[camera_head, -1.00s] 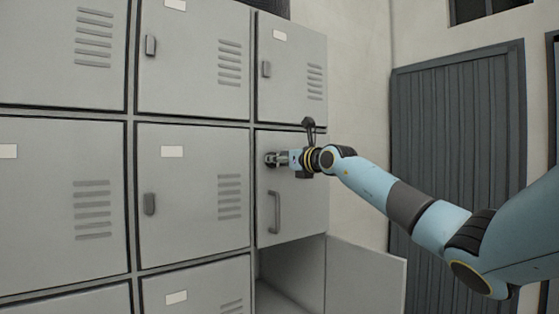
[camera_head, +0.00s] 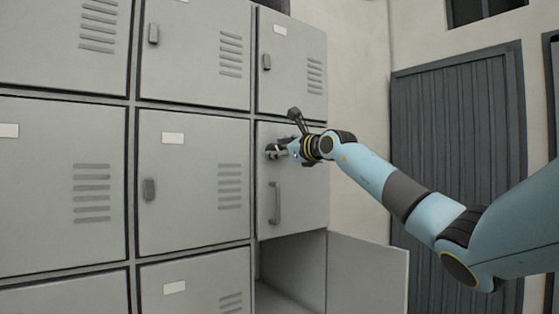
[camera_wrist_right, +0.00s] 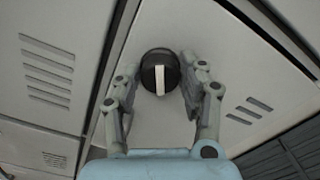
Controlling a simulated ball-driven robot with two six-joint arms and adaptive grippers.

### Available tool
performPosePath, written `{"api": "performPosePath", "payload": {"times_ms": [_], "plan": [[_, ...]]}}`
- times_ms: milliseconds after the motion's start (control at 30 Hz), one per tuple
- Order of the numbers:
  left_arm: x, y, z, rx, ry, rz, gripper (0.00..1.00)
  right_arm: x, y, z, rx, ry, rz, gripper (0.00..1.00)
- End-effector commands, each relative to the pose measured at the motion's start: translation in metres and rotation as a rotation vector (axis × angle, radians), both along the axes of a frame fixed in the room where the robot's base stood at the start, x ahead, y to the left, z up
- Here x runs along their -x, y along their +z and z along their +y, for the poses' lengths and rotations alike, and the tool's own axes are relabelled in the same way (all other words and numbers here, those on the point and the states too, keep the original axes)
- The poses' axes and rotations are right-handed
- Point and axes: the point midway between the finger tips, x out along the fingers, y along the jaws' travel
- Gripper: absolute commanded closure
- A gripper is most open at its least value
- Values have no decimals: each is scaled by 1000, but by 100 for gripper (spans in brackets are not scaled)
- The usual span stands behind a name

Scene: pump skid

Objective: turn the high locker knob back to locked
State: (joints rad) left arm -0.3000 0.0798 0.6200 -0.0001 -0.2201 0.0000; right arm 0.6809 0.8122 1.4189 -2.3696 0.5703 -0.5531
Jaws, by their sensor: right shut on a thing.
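The high locker door (camera_head: 300,200) is a grey door in the right column, flush with its frame, with a vertical bar handle (camera_head: 275,204). Its knob (camera_wrist_right: 160,72) is round and black with a white stripe, seen in the right wrist view between my fingers. The stripe runs nearly straight up and down in that view. My right gripper (camera_head: 274,151) is shut on the knob, one finger on each side; it also shows in the right wrist view (camera_wrist_right: 161,80). In the head view the fingers mostly hide the knob. My left gripper is out of view.
Below, a locker stands open, its door (camera_head: 366,274) swung out to the right. Other closed grey lockers (camera_head: 195,180) with small dark latches fill the left. A dark ribbed door (camera_head: 455,150) is in the wall behind my right arm.

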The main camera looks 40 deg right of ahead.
Motion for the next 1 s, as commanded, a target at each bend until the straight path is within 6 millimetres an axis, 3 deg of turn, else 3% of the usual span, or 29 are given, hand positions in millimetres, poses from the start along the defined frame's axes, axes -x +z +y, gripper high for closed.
{"api": "performPosePath", "payload": {"times_ms": [400, 1000], "plan": [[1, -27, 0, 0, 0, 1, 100, 0, -2, 2, 391, 0, 42, 91], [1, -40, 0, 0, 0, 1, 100, -1, -4, 3, 896, 1, 101, 91]]}}
